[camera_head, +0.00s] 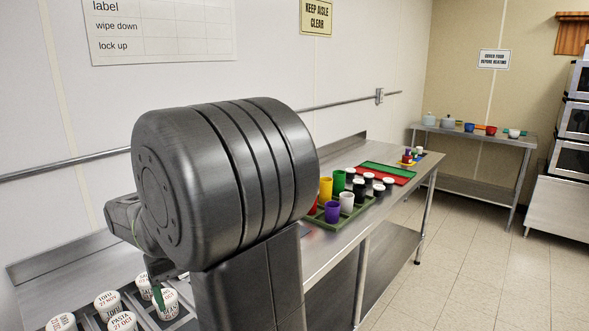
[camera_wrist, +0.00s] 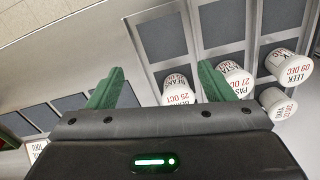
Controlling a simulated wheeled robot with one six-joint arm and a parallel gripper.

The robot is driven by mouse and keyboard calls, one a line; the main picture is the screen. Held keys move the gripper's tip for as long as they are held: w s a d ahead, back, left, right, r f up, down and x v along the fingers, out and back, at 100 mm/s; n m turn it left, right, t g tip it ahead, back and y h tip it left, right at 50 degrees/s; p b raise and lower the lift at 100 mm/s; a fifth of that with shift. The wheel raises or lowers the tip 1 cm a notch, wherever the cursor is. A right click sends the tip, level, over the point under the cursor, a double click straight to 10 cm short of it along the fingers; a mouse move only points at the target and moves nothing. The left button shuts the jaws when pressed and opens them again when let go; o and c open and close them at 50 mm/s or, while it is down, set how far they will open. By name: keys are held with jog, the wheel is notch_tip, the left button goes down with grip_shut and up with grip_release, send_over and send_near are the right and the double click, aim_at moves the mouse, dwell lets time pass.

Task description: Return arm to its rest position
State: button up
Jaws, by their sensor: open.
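My gripper (camera_wrist: 160,85) is open, its two green fingers spread apart in the wrist view. A white tub marked 25 OCT (camera_wrist: 177,90) shows between them, and the right finger partly covers a tub marked PASTA (camera_wrist: 232,76). I cannot tell how far the fingertips are from these tubs. In the head view my folded dark arm (camera_head: 225,175) fills the middle, and a green fingertip (camera_head: 159,299) shows among the tubs at lower left. Most of the gripper is hidden there.
White labelled tubs (camera_head: 108,304) stand in and around a divided tray (camera_wrist: 210,25). Along the steel counter (camera_head: 330,240) are a green tray (camera_head: 362,206) of coloured cups and a red mat (camera_head: 399,178). A side table (camera_head: 480,137) stands at the back. The floor (camera_head: 460,270) at right is clear.

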jog(key=f, duration=0.8)
jog(key=shift+s+a+f, duration=0.1)
jog(key=shift+a+f, duration=0.2)
jog(key=shift+f, duration=0.1)
notch_tip(320, 180, up, 2)
jog(key=shift+a+r, duration=0.1)
jog(key=shift+r, duration=0.15)
jog(key=shift+d+r, duration=0.2)
jog(key=shift+r, duration=0.4)
